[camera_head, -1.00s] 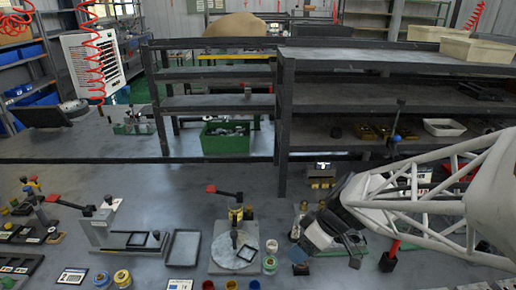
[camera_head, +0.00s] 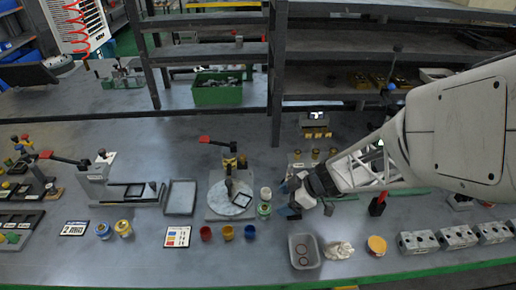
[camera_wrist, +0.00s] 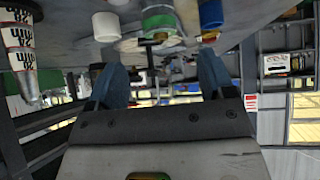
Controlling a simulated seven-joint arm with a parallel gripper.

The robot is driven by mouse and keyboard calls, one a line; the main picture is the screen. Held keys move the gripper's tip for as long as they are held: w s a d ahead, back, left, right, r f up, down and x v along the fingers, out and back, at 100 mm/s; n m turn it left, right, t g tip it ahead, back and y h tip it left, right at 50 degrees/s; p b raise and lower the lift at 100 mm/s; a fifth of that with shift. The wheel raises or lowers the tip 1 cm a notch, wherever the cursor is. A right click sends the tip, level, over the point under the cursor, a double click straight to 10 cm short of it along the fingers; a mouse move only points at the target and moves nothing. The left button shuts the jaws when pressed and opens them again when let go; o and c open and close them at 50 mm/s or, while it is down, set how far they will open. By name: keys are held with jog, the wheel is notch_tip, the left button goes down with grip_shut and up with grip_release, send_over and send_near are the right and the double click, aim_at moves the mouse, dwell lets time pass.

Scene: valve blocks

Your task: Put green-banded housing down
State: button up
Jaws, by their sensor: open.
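The green-banded housing (camera_head: 264,204) is a small pale cylinder with a green band, upright on the bench just right of the round light plate (camera_head: 230,199). In the wrist view, which looks upside down, the housing (camera_wrist: 158,20) shows at the top, beyond the gap between my fingers. My gripper (camera_head: 287,200) is just right of the housing, pointing left at it; its dark blue fingers (camera_wrist: 162,78) are apart with nothing between them. Whether a finger touches the housing cannot be told.
A grey tray (camera_head: 180,197) lies left of the round plate's fixture. Red and blue cups (camera_head: 228,232) stand in front of it. A clear bin (camera_head: 303,251) and an orange-topped cup (camera_head: 376,245) are in front of my arm. Metal blocks (camera_head: 418,242) line the right front. Shelves stand behind.

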aim_at(267, 207)
jog(key=shift+f, duration=0.1)
jog(key=shift+x, duration=1.25)
jog(key=shift+a, duration=0.15)
jog(key=shift+x, duration=2.45)
jog(key=shift+w, duration=0.1)
jog(key=shift+c, duration=0.4)
jog(key=c, duration=1.1)
jog(key=shift+r, duration=5)
